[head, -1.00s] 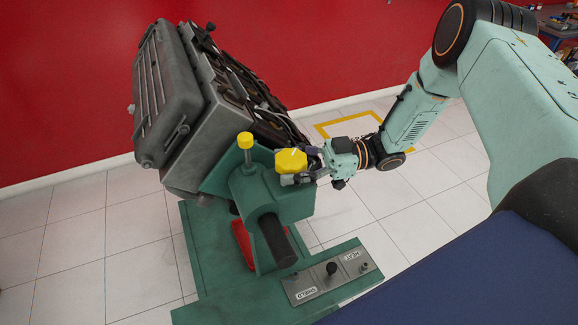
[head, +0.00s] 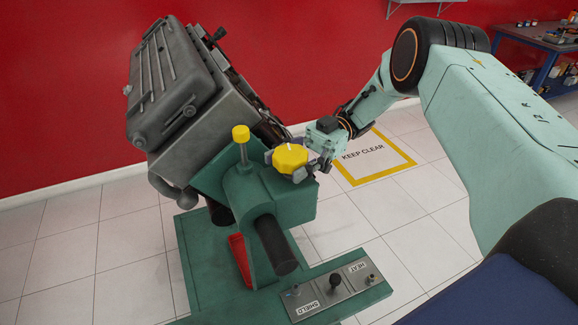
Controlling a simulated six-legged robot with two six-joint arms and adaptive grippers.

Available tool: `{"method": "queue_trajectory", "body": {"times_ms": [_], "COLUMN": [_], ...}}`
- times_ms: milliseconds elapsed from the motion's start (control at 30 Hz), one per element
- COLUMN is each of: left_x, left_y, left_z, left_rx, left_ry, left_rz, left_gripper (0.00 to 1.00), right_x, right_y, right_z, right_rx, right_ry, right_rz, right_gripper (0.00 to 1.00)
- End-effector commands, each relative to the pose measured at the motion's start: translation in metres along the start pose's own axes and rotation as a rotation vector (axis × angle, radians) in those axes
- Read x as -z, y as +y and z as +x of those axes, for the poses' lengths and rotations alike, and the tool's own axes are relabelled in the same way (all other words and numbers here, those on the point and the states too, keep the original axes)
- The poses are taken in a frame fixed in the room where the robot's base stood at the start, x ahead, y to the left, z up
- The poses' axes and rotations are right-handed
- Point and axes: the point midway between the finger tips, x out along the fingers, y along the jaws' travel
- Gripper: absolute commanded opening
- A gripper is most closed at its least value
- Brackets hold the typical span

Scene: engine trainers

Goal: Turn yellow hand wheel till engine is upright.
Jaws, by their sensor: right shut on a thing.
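The yellow hand wheel (head: 289,158) sits on the side of the green stand's gearbox (head: 265,195). My right gripper (head: 300,172) is shut on the wheel's rim from the right; its fingertips are partly hidden by the wheel. The grey engine (head: 185,100) is mounted on the green stand and is tilted to the left, not upright. My left gripper is not in view.
A yellow-topped post (head: 241,135) rises from the gearbox near the wheel. A dark round bar (head: 275,245) sticks out toward me. A control panel (head: 333,287) lies on the green base. A "KEEP CLEAR" floor square (head: 368,157) and a workbench (head: 545,50) are to the right.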

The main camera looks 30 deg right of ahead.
Motion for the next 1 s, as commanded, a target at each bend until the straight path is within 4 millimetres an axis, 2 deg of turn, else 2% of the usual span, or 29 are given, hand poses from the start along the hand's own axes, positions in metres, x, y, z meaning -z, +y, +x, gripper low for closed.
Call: {"method": "queue_trajectory", "body": {"times_ms": [400,433,700,1000], "left_x": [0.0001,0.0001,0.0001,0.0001], "left_y": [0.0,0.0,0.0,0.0], "left_z": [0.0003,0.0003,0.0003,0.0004], "left_rx": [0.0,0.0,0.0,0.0], "left_ry": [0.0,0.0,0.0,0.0], "left_rz": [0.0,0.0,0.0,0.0], "left_gripper": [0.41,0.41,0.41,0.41], "right_x": [0.0024,0.0025,0.0015,0.0015], "right_y": [0.0006,0.0007,0.0004,0.0004], "right_z": [-0.001,-0.001,-0.0004,-0.0001], "right_rx": [0.004,0.004,0.004,0.005], "right_ry": [0.002,0.002,0.001,0.0], "right_rz": [-0.006,-0.006,-0.003,-0.002], "right_gripper": [0.28,0.61,0.84,0.84]}}
